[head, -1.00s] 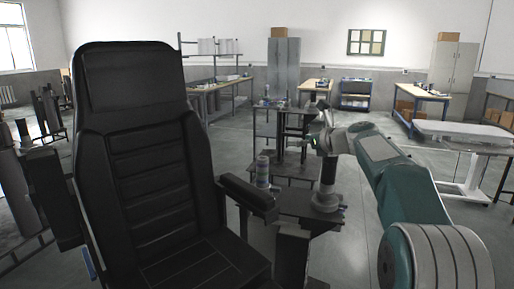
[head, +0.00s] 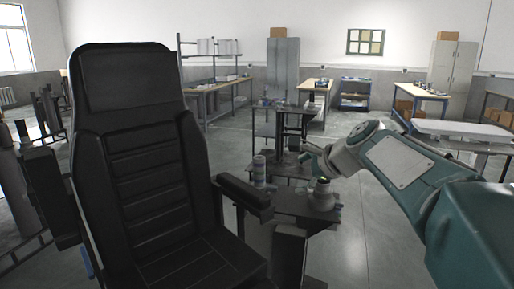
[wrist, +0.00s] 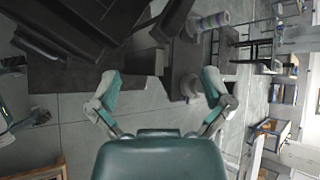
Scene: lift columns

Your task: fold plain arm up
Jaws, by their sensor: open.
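A black high-backed chair (head: 145,150) fills the left of the head view. Its padded armrest (head: 245,195) on the right side lies roughly level, pointing forward. Beside it is a dark side plate (head: 295,205) with a grey rounded control knob (head: 322,195). A dark upright block (head: 50,195) stands at the chair's left side; I cannot tell whether it is the other armrest. My gripper (head: 312,152) is beyond and above the knob, clear of the chair. In the wrist view its fingers (wrist: 160,77) are spread and empty, with the knob (wrist: 190,86) below.
A striped can (head: 259,172) stands behind the armrest. A dark stand (head: 283,130) is farther back. A white-topped table (head: 462,130) is at the right, partly behind my arm. Workbenches and cabinets line the far wall; open floor lies between.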

